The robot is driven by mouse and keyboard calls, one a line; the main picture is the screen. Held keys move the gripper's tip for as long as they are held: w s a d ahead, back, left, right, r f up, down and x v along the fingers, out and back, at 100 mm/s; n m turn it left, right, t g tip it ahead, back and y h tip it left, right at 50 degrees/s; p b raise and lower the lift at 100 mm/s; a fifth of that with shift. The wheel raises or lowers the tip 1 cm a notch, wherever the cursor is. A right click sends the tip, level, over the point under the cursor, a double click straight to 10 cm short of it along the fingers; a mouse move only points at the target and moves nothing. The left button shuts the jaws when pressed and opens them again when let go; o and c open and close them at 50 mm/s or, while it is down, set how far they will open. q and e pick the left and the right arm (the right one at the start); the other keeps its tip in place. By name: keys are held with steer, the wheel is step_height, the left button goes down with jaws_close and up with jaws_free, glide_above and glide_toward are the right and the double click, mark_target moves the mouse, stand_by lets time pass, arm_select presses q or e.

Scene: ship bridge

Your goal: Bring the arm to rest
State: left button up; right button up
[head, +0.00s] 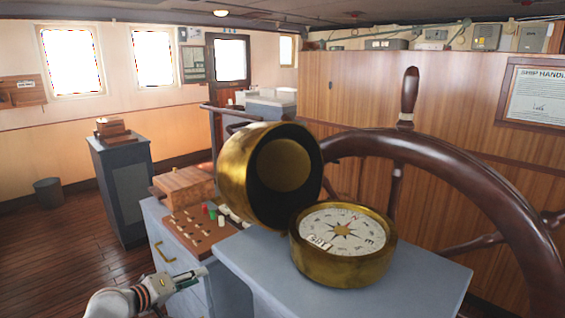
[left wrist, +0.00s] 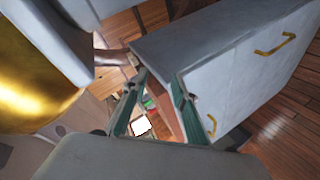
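My left arm comes in at the bottom of the head view, and its left gripper (head: 192,277) is in front of the grey drawer cabinet (head: 167,248). In the left wrist view the gripper's two green-grey fingers (left wrist: 160,82) stand apart, with nothing seen held between them. The cabinet (left wrist: 235,80) with its brass handles fills the upper right there. My right gripper is in neither view.
A brass compass (head: 343,243) with its lid (head: 268,175) raised sits on a grey stand (head: 420,278), right of the gripper. A control panel (head: 197,230) tops the cabinet. A dark wooden ship's wheel (head: 440,150) stands behind. Open floor (head: 50,265) lies left.

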arm_select(q)
steer(key=s+d+f+m+y, duration=0.2)
steer(key=s+f, duration=0.9)
steer(key=f, duration=0.2)
steer(key=s+f+m+y, duration=0.1)
steer(key=s+f+m, duration=0.2)
steer(key=s, duration=0.9)
steer(key=s+d+f+m+g+y, duration=0.1)
steer(key=s+f+m, duration=0.3)
steer(key=s, duration=0.9)
step_height(320, 180, down, 3)
steer(key=shift+s+y, duration=0.3)
steer(key=shift+y, duration=0.1)
